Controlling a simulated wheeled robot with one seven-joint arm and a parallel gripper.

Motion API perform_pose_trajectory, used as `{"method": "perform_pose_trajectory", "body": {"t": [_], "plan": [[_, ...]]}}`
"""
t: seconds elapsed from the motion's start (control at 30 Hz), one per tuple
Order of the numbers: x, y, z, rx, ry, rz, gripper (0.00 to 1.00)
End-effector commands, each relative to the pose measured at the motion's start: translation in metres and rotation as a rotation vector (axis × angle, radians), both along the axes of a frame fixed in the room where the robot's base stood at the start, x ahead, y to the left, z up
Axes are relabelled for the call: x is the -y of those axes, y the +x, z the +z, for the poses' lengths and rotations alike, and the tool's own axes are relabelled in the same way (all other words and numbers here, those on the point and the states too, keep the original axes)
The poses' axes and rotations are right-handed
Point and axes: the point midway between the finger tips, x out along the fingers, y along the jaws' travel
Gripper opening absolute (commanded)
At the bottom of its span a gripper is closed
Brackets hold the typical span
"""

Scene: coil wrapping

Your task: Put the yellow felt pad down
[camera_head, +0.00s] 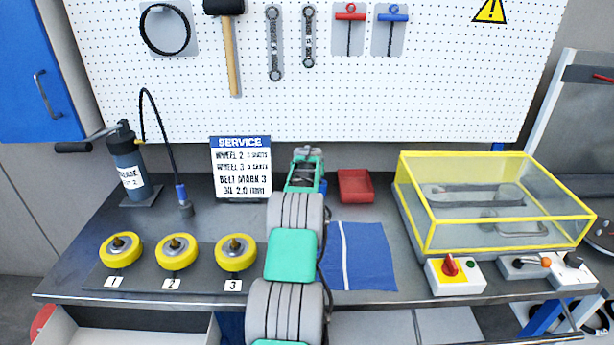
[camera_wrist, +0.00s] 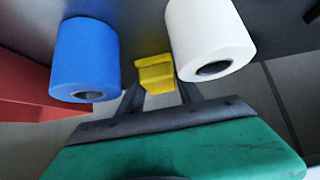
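The yellow felt pad (camera_wrist: 154,72) shows in the wrist view as a small yellow block between my fingertips. My gripper (camera_wrist: 158,84) appears shut on it, one dark finger at each side. Whether the pad touches the surface beyond cannot be told. In the head view, my green and grey arm reaches over the bench to its back part. My gripper and the pad cannot be made out there.
A blue roll (camera_wrist: 86,60) and a white roll (camera_wrist: 210,42) flank the pad closely. A red tray (camera_head: 355,187) lies right of my arm, behind a blue cloth (camera_head: 366,258) with a white stripe. A yellow-framed clear cover (camera_head: 490,200) stands right; yellow wheels (camera_head: 176,251) stand left.

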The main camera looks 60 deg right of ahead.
Motion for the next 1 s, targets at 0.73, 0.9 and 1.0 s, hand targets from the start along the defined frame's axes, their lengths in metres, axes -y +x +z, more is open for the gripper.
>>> {"method": "perform_pose_trajectory", "body": {"t": [0.73,0.9,1.0], "plan": [[-0.014,-0.007,0.021,0.001,-0.003,0.0,0.63],[-0.038,-0.02,0.046,0.001,-0.003,0.0,0.63],[-0.052,-0.027,0.062,0.001,-0.003,0.0,0.63]]}}
